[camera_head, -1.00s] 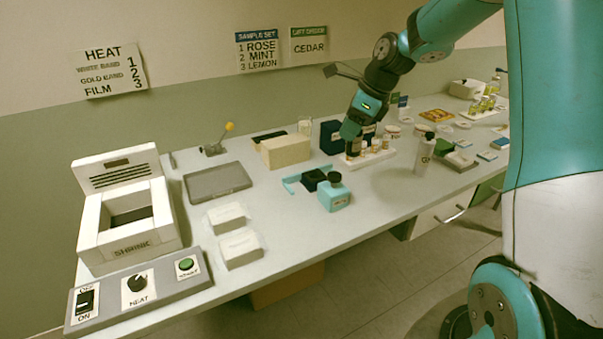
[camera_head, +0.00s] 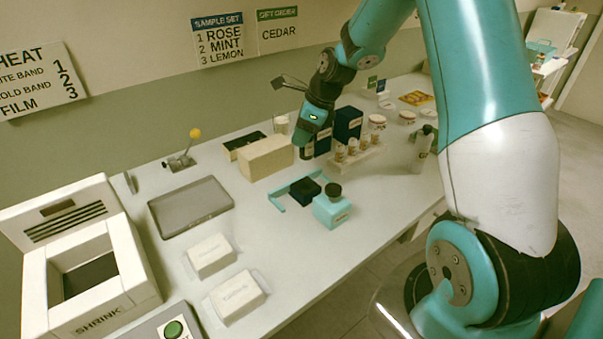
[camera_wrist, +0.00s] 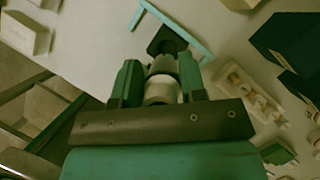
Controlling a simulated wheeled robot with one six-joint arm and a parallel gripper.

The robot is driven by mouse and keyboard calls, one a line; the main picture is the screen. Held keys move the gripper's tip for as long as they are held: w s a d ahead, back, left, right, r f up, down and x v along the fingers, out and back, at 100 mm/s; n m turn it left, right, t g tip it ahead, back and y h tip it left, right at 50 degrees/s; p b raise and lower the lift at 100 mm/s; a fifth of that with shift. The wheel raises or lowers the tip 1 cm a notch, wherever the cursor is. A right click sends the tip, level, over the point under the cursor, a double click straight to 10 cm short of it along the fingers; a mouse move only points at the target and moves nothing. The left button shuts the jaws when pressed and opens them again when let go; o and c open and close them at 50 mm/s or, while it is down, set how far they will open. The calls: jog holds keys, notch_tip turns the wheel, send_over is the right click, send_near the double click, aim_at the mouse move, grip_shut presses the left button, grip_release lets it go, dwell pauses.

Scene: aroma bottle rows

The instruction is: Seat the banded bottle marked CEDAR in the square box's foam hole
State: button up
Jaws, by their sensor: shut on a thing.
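My gripper (camera_head: 307,146) is shut on a small bottle, above the table just left of the bottle rack. In the wrist view my gripper (camera_wrist: 161,78) has the pale bottle (camera_wrist: 160,90) between its teal fingers; I cannot read its label or make out a band. A small square black box (camera_head: 305,191) sits inside a teal corner bracket (camera_head: 277,202) in front of the gripper. The box shows dark in the wrist view (camera_wrist: 166,40), beyond the fingers, apart from the bottle as far as I can tell. Its foam hole is not clear.
A teal jar with a black cap (camera_head: 332,210) stands close beside the black box. A rack of small bottles (camera_head: 368,156) and dark blue boxes (camera_head: 348,124) are to the right. A cream block (camera_head: 265,158) stands left. A grey tray (camera_head: 190,206) and white packs (camera_head: 236,296) lie further left.

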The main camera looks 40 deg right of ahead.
notch_tip(320, 180, down, 12)
jog(key=shift+f+p, duration=0.1)
jog(key=shift+p, duration=0.65)
jog(key=shift+f, duration=0.15)
jog(key=o, duration=1)
jog(key=shift+o, duration=0.2)
